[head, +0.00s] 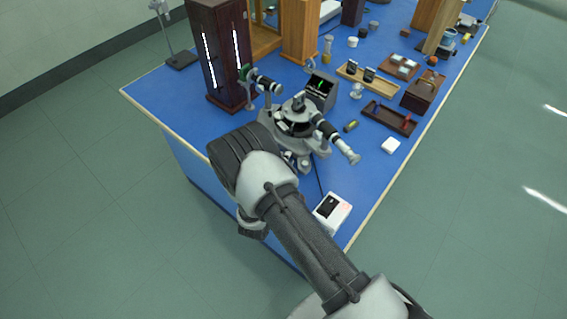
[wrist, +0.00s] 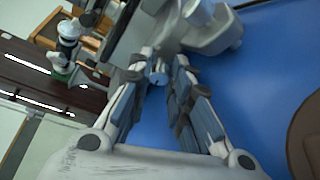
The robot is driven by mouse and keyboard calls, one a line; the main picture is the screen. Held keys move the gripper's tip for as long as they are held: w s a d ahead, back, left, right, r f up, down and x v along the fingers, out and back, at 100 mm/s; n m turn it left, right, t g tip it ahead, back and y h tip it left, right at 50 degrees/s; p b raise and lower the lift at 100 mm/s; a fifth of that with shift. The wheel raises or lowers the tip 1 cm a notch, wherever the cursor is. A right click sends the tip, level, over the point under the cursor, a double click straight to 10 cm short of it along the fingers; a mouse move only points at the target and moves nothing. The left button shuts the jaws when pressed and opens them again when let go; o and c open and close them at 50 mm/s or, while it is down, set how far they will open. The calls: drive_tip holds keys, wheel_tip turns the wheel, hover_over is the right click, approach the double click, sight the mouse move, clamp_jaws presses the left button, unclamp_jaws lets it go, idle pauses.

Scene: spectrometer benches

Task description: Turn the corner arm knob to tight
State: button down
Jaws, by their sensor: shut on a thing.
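The grey spectrometer (head: 296,126) stands near the corner of the blue bench. Its black telescope arm (head: 328,132) points toward the lower right, and a collimator arm (head: 265,84) points to the upper left. In the wrist view my gripper (wrist: 160,78) is shut on a small grey knob (wrist: 158,74) under the instrument's body. The fingertips touch the knob on both sides. Its marking or tightness cannot be read. In the head view my own wrist and arm hide the fingertips and the knob.
A dark lamp housing (head: 217,55) with bright slits stands at the bench's left. A white box (head: 332,212) lies near the front edge. A dark wooden tray (head: 390,118) and a small screen unit (head: 320,92) stand to the right and behind. Bare blue bench shows around the spectrometer.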

idle(0.3)
drive_tip(key=c, duration=1.5)
unclamp_jaws()
drive_tip(key=shift+o, duration=0.2)
drive_tip(key=shift+v, duration=4)
